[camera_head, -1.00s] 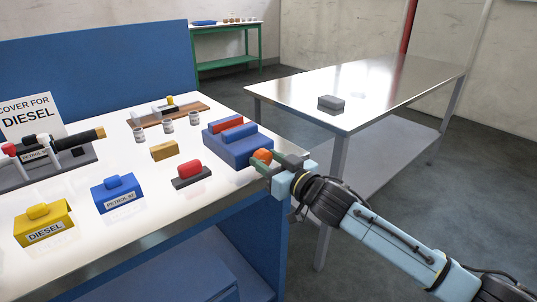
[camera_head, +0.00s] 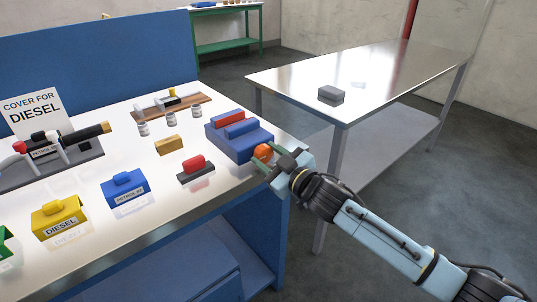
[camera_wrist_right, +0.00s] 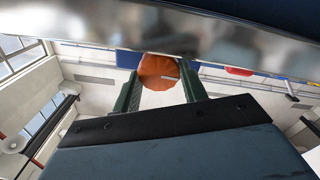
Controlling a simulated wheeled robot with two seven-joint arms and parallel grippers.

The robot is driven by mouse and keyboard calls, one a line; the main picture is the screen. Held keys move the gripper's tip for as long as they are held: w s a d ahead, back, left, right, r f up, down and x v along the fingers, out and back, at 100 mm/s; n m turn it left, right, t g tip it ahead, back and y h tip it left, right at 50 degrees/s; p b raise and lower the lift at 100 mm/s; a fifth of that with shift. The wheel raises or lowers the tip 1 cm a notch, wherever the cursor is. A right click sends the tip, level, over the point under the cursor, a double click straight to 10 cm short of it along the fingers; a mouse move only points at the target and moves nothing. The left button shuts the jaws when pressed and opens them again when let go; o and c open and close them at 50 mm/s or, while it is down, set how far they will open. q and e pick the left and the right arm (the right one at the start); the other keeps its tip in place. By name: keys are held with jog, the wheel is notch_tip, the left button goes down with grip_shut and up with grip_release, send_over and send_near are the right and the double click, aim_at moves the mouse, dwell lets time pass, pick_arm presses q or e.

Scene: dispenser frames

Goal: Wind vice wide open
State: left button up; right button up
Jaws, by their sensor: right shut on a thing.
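The vice (camera_head: 238,147) is a blue block at the right end of the white-topped bench. A red bar (camera_head: 228,119) and a blue bar (camera_head: 241,128) lie side by side on its top, close together. Its round orange knob (camera_head: 263,152) sticks out on the side facing my right arm. My right gripper (camera_head: 265,160) is shut on the knob with its green fingers on either side. The right wrist view shows the orange knob (camera_wrist_right: 160,70) between the two fingers, under the bench edge. My left gripper is out of view.
A red-topped block (camera_head: 195,169), a tan block (camera_head: 168,145), a blue petrol cover (camera_head: 125,188) and a yellow diesel cover (camera_head: 60,217) stand left of the vice. A metal table (camera_head: 400,75) with a grey block (camera_head: 331,95) stands to the right, across a floor gap.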

dwell(0.3)
jog(key=o, duration=1)
jog(key=shift+c, duration=0.2)
